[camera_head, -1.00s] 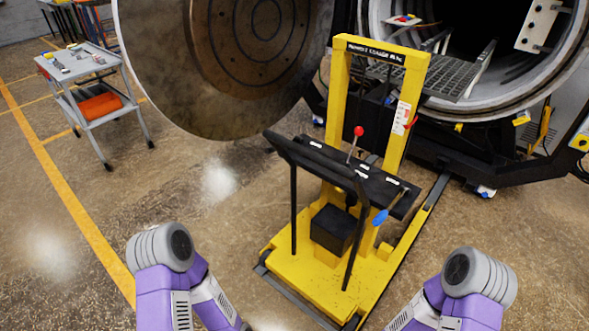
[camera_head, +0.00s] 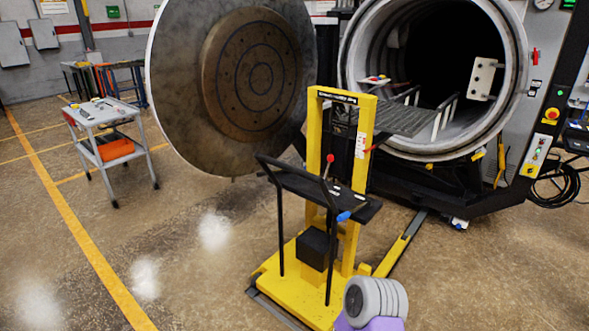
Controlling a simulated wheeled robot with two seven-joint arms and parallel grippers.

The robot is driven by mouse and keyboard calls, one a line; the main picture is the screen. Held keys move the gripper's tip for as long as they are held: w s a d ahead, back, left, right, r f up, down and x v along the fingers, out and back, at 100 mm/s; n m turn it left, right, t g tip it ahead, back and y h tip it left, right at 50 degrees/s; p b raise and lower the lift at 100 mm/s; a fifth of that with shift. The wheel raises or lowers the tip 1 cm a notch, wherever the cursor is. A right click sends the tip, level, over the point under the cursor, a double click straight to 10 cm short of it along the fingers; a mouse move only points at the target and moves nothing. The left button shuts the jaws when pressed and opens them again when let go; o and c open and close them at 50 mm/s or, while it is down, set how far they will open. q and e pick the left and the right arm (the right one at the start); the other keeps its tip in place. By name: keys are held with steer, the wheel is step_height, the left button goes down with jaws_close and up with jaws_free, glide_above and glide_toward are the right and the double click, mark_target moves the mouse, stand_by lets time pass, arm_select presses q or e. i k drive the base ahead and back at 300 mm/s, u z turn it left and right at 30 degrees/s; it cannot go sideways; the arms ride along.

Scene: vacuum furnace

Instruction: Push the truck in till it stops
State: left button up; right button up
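The yellow truck (camera_head: 310,277) stands on the floor in front of the furnace, its black push handle (camera_head: 282,165) on the near side. A red-knobbed lever and a blue-gripped lever (camera_head: 344,216) sit at its black console. Its grated platform (camera_head: 400,121) reaches toward the mouth of the round furnace chamber (camera_head: 480,127), which is open. How far the platform is inside I cannot tell. Part of my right arm shows at the bottom, just right of the truck's base. Neither gripper is in view.
The big round furnace door (camera_head: 175,75) hangs open left of the truck. A grey cart (camera_head: 131,153) with an orange bin stands at the left. A control panel (camera_head: 543,141) and black cables are at the far right. The left foreground floor is clear.

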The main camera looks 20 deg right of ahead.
mark_target(304, 277)
steer(key=z, duration=0.8)
steer(key=i, duration=0.7)
steer(key=z, duration=0.6)
